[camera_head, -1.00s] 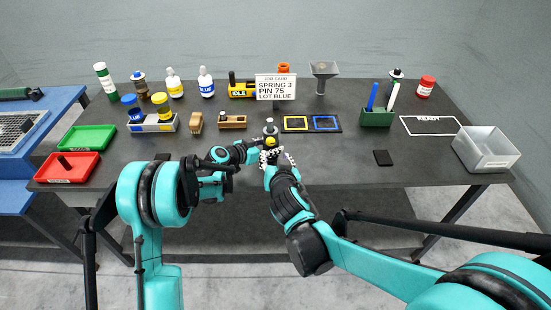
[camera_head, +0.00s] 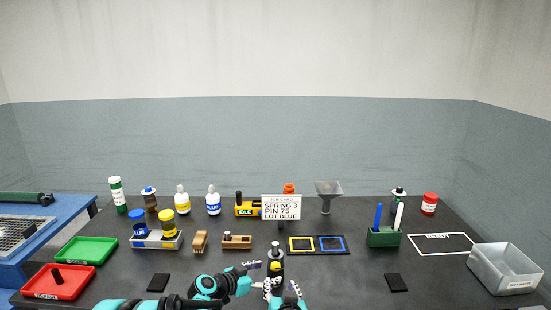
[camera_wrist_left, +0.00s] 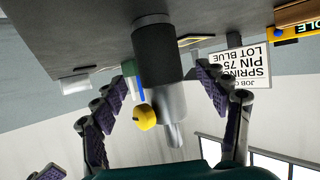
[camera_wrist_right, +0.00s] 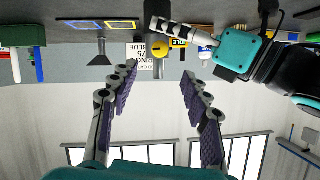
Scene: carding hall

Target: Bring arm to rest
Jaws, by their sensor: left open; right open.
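A dark grey post (camera_head: 276,250) with a lighter tip and a yellow knob (camera_head: 275,266) stands at the table's front middle. My left gripper (camera_head: 256,272) is open at the post. In the left wrist view the post (camera_wrist_left: 158,60) and yellow knob (camera_wrist_left: 144,117) show between its spread fingers; contact cannot be told. My right gripper (camera_head: 282,288) is open just in front of the post. In the right wrist view the yellow knob (camera_wrist_right: 160,49) shows beyond its spread, empty fingertips, with the left gripper's finger and wrist close by. Most of both arms is below the head view.
A job card (camera_head: 282,207) stands behind the post. A framed black plate (camera_head: 318,245), green pen holder (camera_head: 383,237) and clear bin (camera_head: 505,268) lie to the right. Red (camera_head: 58,281) and green trays (camera_head: 86,250) are at left. Black pads (camera_head: 396,282) (camera_head: 158,282) flank the arms.

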